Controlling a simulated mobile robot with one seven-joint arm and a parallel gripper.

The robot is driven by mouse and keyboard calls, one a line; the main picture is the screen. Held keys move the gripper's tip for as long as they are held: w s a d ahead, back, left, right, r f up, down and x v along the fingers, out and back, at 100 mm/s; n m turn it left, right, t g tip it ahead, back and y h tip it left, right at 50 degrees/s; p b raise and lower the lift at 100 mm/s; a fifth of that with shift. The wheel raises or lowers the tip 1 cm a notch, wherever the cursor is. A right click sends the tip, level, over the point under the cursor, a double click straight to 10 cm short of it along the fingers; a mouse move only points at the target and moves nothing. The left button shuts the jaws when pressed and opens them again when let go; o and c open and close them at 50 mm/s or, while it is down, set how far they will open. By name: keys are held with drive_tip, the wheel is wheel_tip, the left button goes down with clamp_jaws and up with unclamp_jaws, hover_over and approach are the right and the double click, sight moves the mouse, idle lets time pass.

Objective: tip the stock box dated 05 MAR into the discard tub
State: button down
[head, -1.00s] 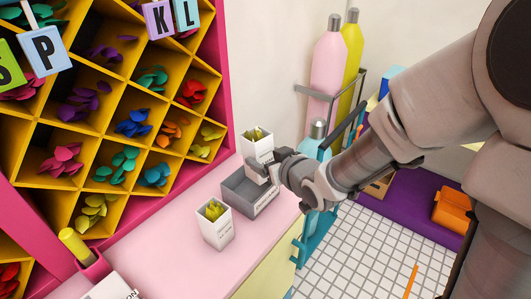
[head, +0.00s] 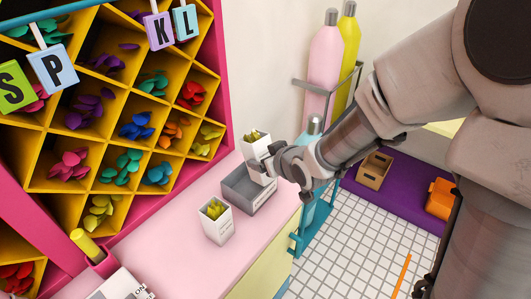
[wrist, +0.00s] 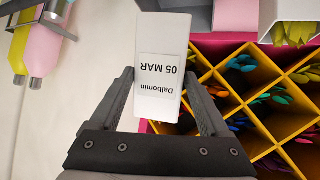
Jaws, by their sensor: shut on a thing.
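The stock box labelled Dalbomin 05 MAR (wrist: 160,62) is white, and its label is upside down in the wrist view. My gripper (wrist: 159,78) is shut on it, with one finger on each side. In the head view the held box (head: 255,148) shows yellow contents at its top and leans slightly. My gripper (head: 264,166) holds it at the far end of the grey discard tub (head: 240,199). The tub has a pale label on its front. Any gap between box and tub is hard to judge.
A second white box (head: 217,228) with yellow contents stands on the pink counter (head: 178,220), just nearer than the tub. A yellow pigeonhole rack (head: 130,110) rises at left. Pink and yellow gas cylinders (head: 324,60) stand behind.

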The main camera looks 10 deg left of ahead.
drive_tip(key=shift+r+p, duration=0.3)
drive_tip(key=shift+p, duration=0.1)
drive_tip(key=shift+s+r+g+h+p, duration=0.1)
drive_tip(key=shift+g+h+p, duration=0.3)
drive_tip(key=shift+g, duration=0.1)
drive_tip(key=shift+n+g+h+b, duration=0.4)
drive_tip(key=shift+g+h, duration=0.4)
drive_tip(key=shift+h, duration=0.1)
drive_tip(key=shift+r+g+h+p, duration=0.1)
drive_tip(key=shift+g+h+p, duration=0.3)
drive_tip(key=shift+h, duration=0.1)
drive_tip(key=shift+g+h+p, duration=0.5)
drive_tip(key=shift+p, duration=0.35)
drive_tip(key=shift+w+a+f+n+g+h+p, duration=0.2)
drive_tip(key=shift+w+a+f+g+h+p, duration=0.25)
drive_tip(key=shift+g+h+p, duration=0.6)
drive_tip(key=shift+w+a+f+n+g+h+p, duration=0.15)
drive_tip(key=shift+f+g+h+p, duration=0.45)
drive_tip(key=shift+p, duration=0.85)
drive_tip(key=shift+w+a+f+n+g+h, duration=0.2)
drive_tip(key=shift+a+f+g+h, duration=0.2)
drive_tip(key=shift+h, duration=0.25)
drive_tip(key=shift+w+a+f+n+g+h, duration=0.1)
drive_tip(key=shift+w+a+f+g+h, duration=0.15)
drive_tip(key=shift+f+h, duration=0.3)
drive_tip(key=shift+w+a+r+g+h, duration=0.3)
drive_tip(key=shift+r+g+h, duration=0.15)
drive_tip(key=shift+h, duration=0.3)
